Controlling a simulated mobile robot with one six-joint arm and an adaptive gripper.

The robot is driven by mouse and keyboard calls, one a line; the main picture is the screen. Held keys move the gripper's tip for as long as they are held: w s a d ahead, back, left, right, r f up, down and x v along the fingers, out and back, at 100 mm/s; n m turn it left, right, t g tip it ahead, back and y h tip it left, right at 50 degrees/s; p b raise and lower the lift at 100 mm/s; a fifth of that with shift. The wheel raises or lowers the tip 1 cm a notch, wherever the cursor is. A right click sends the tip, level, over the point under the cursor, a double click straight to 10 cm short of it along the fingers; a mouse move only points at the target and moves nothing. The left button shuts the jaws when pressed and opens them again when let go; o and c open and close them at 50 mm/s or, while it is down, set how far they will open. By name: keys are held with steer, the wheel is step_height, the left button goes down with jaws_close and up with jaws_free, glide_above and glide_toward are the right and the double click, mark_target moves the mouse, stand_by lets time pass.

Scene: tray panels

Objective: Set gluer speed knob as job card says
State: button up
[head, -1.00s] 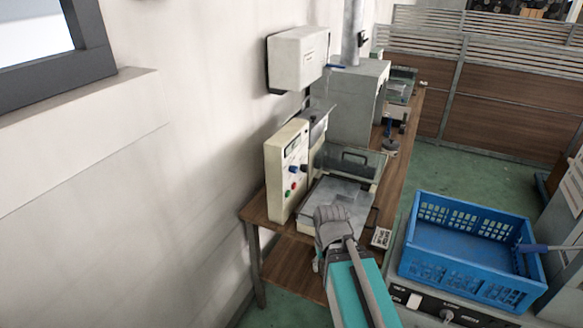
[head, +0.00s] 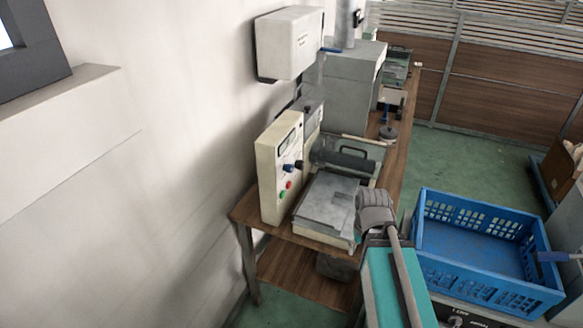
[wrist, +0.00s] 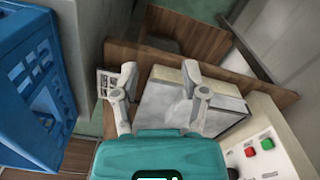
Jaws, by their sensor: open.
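Another dark knob (head: 455,321) shows at the bottom edge, on the machine front below the blue crate. I cannot tell which knob is the gluer speed. A small printed card (wrist: 107,83) lies by the left finger in the wrist view; its text is unreadable. My gripper (head: 375,207) is right of the flat metal tray unit (head: 328,200). In the wrist view my gripper (wrist: 160,76) is open and empty.
A blue crate (head: 535,290) stands at the right, close to my arm. A white wall box (head: 290,42) and a grey cabinet (head: 345,78) are behind the control box. The bench (head: 245,212) runs along the wall. Green floor (head: 440,150) is open beyond the crate.

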steer(key=shift+d, duration=0.15)
steer(key=shift+o, duration=1.3)
steer(key=w+a+n+t+y+b, duration=0.2)
steer(key=w+a+n+y+b, duration=0.4)
steer(key=w+a+n+y, duration=0.45)
steer(key=w+d+r+n+t+y+b, duration=0.2)
steer(key=w+r+n+t+y+b, duration=0.1)
steer(key=w, duration=0.8)
steer(key=shift+w+d+r+n+t+y+b, duration=0.35)
steer(key=shift+r+n+y+b, duration=0.55)
steer(key=shift+r+y, duration=1.2)
steer(key=shift+s+a+r+h, duration=0.15)
steer(key=shift+a+r+h, duration=0.1)
steer(key=shift+h, duration=0.1)
